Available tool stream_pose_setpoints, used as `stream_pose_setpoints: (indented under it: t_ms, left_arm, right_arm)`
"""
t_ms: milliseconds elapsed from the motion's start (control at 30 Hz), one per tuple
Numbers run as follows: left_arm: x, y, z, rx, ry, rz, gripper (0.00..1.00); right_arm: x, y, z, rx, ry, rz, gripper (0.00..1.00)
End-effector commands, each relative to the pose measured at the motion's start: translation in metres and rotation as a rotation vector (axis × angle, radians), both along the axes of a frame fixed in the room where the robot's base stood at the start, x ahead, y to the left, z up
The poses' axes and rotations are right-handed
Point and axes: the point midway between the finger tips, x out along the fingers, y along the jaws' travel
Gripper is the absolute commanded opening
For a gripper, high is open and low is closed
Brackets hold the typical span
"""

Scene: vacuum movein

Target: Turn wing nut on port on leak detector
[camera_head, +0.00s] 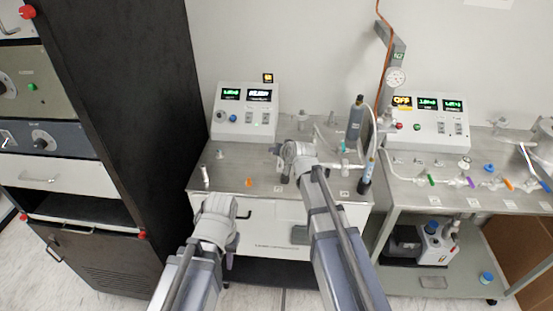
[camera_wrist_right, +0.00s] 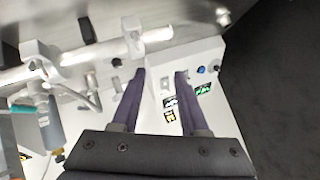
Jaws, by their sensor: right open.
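The leak detector is a white cabinet (camera_head: 275,228) with a steel top and a sloped display panel (camera_head: 245,112) at its back. In the right wrist view a bright metal port pipe (camera_wrist_right: 85,55) with a flange and clamp runs across the upper left. My right gripper (camera_wrist_right: 161,73) is open, its two dark fingers apart with nothing clearly between them. The left fingertip is close to the pipe's clamp; I cannot tell if they touch. In the head view my right wrist hides most of this port. My left gripper (camera_head: 229,262) hangs low before the cabinet, its fingers mostly hidden.
A dark bottle (camera_head: 356,115) and tubing stand at the right of the detector top. A second steel bench (camera_head: 415,200) with colored valves and a pump (camera_head: 437,238) below is to the right. A tall black rack (camera_head: 120,90) stands left. Floor lies between rack and detector.

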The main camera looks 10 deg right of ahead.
Motion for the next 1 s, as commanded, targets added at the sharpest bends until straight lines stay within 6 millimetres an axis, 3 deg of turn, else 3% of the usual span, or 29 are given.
stream_pose_setpoints:
  t_ms: [200, 800, 933, 1000]
  left_arm:
    - [0.000, 0.000, 0.001, 0.000, 0.000, 0.000, 0.27]
    - [0.000, 0.000, 0.001, 0.000, 0.000, 0.000, 0.27]
    - [0.000, 0.000, 0.001, 0.000, 0.000, 0.000, 0.27]
    - [0.000, 0.000, 0.001, 0.000, 0.000, 0.000, 0.27]
  right_arm:
    - [-0.010, 0.010, -0.005, -0.019, 0.034, 0.028, 0.44]
    - [-0.014, 0.013, -0.007, -0.026, 0.046, 0.038, 0.44]
    - [-0.041, 0.033, -0.020, -0.069, 0.119, 0.101, 0.44]
    - [-0.070, 0.052, -0.034, -0.118, 0.201, 0.167, 0.44]
